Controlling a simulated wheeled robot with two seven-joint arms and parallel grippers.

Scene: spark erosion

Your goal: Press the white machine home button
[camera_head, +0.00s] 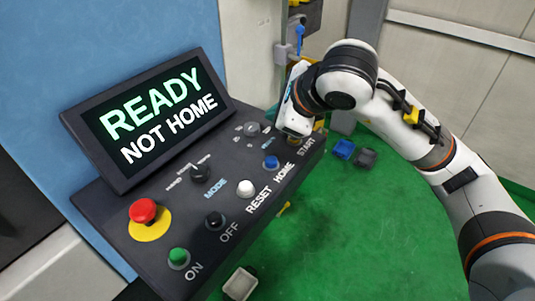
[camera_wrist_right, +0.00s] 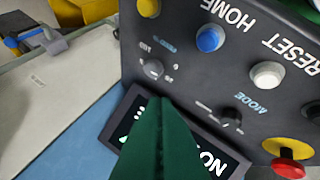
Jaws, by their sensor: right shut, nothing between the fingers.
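The dark control panel (camera_head: 140,220) carries a row of buttons. The blue button (camera_head: 271,162) is beside the HOME label and the white button (camera_head: 246,188) is beside the RESET label. In the right wrist view the blue button (camera_wrist_right: 210,38) and the white button (camera_wrist_right: 267,74) both show clear of the fingers. The display (camera_head: 160,115) reads READY NOT HOME. My right gripper (camera_wrist_right: 160,105) is shut and empty, its dark green fingers in front of the display in the wrist view. In the head view its body is over the panel's far right end; the fingertips are hidden. My left gripper is out of view.
The panel also has a red stop button (camera_head: 143,210) on yellow, a green ON button (camera_head: 179,257), a black OFF button (camera_head: 215,220) and a mode knob (camera_head: 200,172). A yellow button (camera_wrist_right: 148,7) shows in the wrist view. Green floor (camera_head: 350,230) lies open to the right.

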